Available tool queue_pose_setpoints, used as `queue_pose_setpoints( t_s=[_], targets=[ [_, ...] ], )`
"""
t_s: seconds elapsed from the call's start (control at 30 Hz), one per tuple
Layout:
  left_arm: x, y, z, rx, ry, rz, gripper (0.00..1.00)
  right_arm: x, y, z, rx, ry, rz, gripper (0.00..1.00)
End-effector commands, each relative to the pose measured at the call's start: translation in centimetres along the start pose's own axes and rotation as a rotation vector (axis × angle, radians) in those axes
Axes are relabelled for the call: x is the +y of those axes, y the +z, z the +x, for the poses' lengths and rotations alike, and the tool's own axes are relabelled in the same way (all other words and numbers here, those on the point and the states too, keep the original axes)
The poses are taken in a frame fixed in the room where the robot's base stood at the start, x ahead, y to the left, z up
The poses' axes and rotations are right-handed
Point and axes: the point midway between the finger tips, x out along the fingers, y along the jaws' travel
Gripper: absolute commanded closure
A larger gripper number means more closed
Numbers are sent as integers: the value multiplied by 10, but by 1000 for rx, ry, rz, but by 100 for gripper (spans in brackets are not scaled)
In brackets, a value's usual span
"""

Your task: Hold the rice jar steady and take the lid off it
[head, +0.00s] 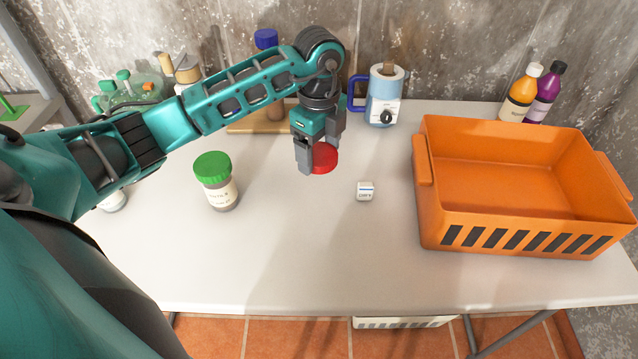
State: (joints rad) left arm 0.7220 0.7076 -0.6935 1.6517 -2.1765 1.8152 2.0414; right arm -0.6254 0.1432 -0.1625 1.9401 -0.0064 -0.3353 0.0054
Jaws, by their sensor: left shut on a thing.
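My left gripper (318,165) reaches in over the middle of the table, fingers pointing down. It is shut on a round red lid-like thing (325,159). No jar body shows below the red piece, and the fingers hide part of it. A jar with a green lid (212,167) and a pale label (221,195) stands upright at the left of the table, apart from the gripper. Its label is too small to read surely, so I cannot tell whether it is the rice jar. My right gripper is not in view.
An orange crate (431,211) takes up the table's right side. A small white block (365,191) lies between it and my gripper. A blue-handled appliance (384,97), two bottles (520,96) and a wooden board (240,128) stand behind. The white table's (290,260) front is clear.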

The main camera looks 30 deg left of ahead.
Motion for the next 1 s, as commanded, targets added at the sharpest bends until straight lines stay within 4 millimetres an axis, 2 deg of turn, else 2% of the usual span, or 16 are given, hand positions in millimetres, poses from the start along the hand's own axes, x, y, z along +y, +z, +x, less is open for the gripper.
queue_pose_setpoints(
  t_s=[0.03,0.2,0.47,0.67,1.0],
  targets=[
    [1,0,16,1,6,0,61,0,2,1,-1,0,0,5],
    [1,0,48,0,2,2,61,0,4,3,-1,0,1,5],
    [0,0,68,0,1,1,61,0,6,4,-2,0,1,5],
    [0,0,98,0,2,2,61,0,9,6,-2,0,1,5],
    [0,0,103,0,0,2,61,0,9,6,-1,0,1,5]
  ],
)
